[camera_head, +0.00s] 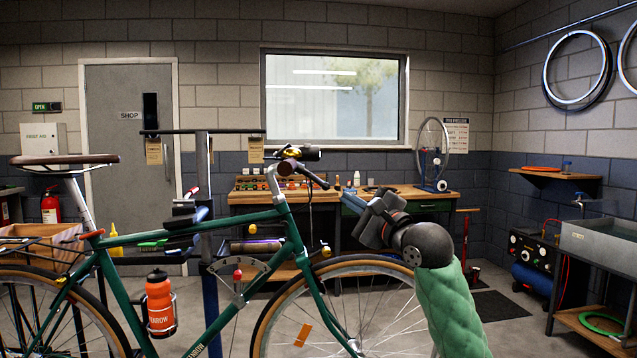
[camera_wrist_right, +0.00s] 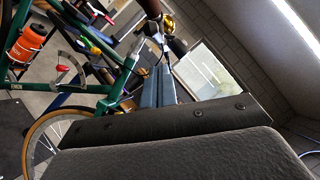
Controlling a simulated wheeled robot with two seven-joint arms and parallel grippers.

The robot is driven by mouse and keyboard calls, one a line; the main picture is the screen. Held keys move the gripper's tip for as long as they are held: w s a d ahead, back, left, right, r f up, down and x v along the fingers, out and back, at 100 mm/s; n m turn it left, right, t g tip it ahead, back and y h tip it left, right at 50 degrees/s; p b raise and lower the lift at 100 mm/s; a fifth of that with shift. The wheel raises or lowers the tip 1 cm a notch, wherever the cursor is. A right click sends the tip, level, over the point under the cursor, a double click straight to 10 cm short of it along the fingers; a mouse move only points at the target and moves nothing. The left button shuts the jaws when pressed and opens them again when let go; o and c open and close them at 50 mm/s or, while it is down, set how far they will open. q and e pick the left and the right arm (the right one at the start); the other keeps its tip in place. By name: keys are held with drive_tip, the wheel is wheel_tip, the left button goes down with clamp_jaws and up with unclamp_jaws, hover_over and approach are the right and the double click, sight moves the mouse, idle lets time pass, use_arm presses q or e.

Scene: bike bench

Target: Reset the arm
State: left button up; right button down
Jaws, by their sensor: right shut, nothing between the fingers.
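My right gripper (camera_head: 376,218) is raised in the middle right of the head view, in front of the workbench and above the bike's front wheel. Its arm, in a green padded sleeve, comes up from the lower right. In the right wrist view its grey fingers (camera_wrist_right: 158,88) lie side by side, shut and empty. The green bike (camera_head: 190,235) stands just left of it, and its handlebar (camera_head: 290,165) is close by on the left. The bike also shows in the right wrist view (camera_wrist_right: 75,88). My left gripper is not in view.
A workbench (camera_head: 405,193) with tools stands at the back under a window. An orange bottle (camera_head: 159,300) sits in the bike's frame. Some floor is clear between my right arm and the cart.

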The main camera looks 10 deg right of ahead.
drive_tip(key=shift+w+a+r, duration=0.45)
drive_tip(key=shift+w+a, duration=0.15)
drive_tip(key=shift+a, duration=0.15)
drive_tip(key=shift+w+a+r, duration=0.4)
drive_tip(key=shift+w+a, duration=0.2)
drive_tip(key=shift+a, duration=0.15)
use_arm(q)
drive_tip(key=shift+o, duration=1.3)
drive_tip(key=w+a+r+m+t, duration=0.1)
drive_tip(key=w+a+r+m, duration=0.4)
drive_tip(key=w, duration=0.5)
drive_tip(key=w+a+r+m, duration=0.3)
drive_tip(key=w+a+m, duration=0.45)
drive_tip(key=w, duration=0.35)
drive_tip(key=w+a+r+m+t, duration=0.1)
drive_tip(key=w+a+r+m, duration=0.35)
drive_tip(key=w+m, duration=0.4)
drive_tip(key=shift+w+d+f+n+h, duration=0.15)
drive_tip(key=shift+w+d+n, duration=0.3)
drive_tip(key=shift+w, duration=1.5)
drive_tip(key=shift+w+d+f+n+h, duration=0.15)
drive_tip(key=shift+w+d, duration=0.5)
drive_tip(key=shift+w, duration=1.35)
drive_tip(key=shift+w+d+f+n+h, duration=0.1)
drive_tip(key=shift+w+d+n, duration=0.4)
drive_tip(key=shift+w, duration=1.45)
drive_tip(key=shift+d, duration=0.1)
